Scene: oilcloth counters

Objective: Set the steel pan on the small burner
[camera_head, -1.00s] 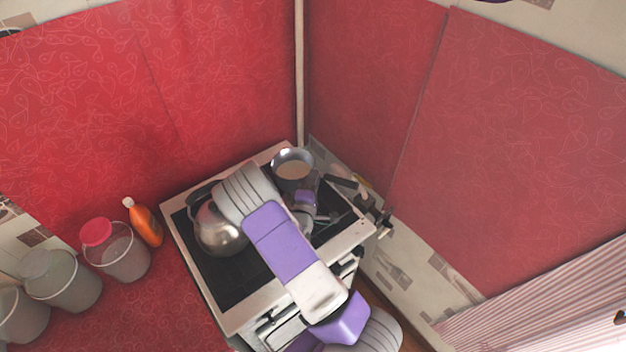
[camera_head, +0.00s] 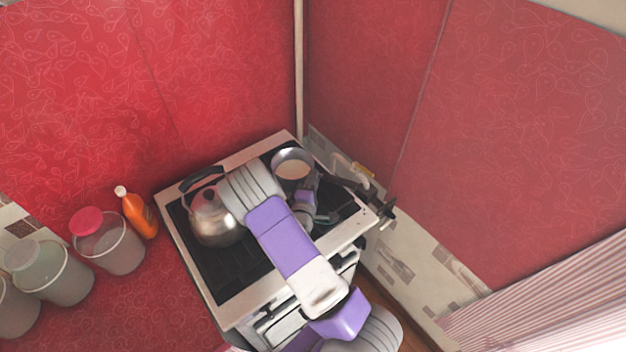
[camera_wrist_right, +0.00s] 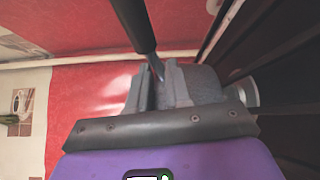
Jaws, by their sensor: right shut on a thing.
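The steel pan (camera_head: 292,161) is at the back right of the stove, with its inside facing up. Whether it touches the stove top or hangs just above it, I cannot tell. My right gripper (camera_head: 318,184) is beside the pan, on its lower right, and shut on its dark handle. In the right wrist view a dark rod, the handle (camera_wrist_right: 139,24), runs down to the fingers (camera_wrist_right: 160,85). The burner under the pan is hidden, and my right arm covers the middle of the stove (camera_head: 232,278). My left gripper is out of view.
A steel kettle (camera_head: 212,226) with a black handle stands on the stove's left part, close to my right arm. An orange bottle (camera_head: 138,214) and several lidded containers, one with a red lid (camera_head: 86,221), stand on the red counter (camera_head: 158,292) at left. Red walls close off the back.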

